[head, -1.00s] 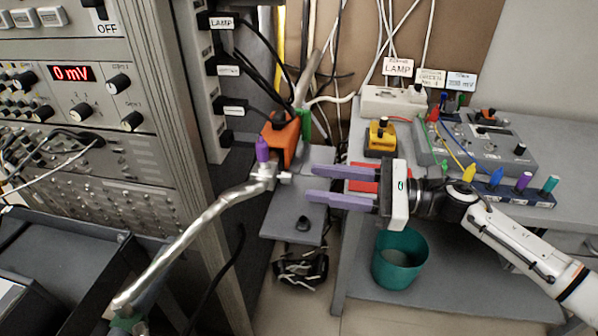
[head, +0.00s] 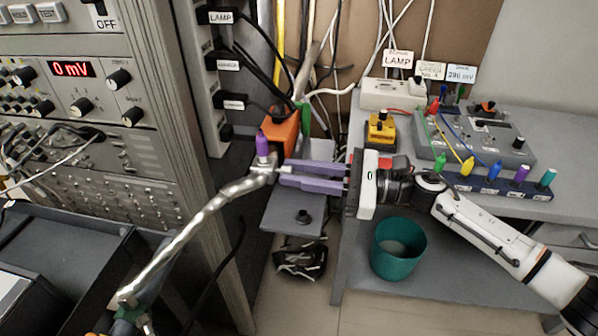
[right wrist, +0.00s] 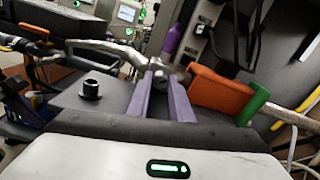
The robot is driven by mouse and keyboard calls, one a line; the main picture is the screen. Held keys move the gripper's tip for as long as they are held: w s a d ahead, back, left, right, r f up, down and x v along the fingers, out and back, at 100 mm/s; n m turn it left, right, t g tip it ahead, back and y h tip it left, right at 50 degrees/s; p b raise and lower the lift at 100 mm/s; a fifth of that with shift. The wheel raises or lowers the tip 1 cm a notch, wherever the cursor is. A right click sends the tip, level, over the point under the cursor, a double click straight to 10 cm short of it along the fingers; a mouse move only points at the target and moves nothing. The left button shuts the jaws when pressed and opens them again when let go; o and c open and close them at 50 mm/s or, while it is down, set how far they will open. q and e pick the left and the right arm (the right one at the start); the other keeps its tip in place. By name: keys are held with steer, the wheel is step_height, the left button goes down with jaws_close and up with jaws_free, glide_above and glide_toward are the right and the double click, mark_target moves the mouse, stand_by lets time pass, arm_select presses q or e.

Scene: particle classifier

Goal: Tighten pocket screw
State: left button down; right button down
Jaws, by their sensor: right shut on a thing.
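A silver wrapped pipe (head: 190,235) rises from lower left to a metal fitting (head: 262,163) with an upright purple plug (head: 263,144). The small pocket screw (head: 281,171) sticks out of the fitting's right side and is mostly hidden by the fingertips. My right gripper (head: 284,174) comes in from the right, with its long purple fingers shut on the screw. In the right wrist view, the two fingers (right wrist: 165,82) reach forward to the fitting, and the purple plug (right wrist: 172,40) stands just beyond them. My left gripper does not show.
An orange block (head: 284,135) with a green part stands just behind the fitting. A grey plate (head: 290,215) with a black knob lies below my fingers. An instrument rack (head: 160,150) stands at left. A teal bin (head: 397,250) and a bench (head: 560,190) with labelled boxes are at right.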

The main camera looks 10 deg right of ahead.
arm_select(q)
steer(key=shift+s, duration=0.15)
arm_select(e)
steer(key=shift+m, duration=0.3)
steer(key=shift+m+b, duration=0.35)
steer(key=shift+m, duration=0.55)
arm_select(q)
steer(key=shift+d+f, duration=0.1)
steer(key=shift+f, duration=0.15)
arm_select(e)
steer(key=shift+m, duration=2.1)
steer(key=shift+r, duration=0.1)
steer(key=c, duration=1.6)
jaws_free()
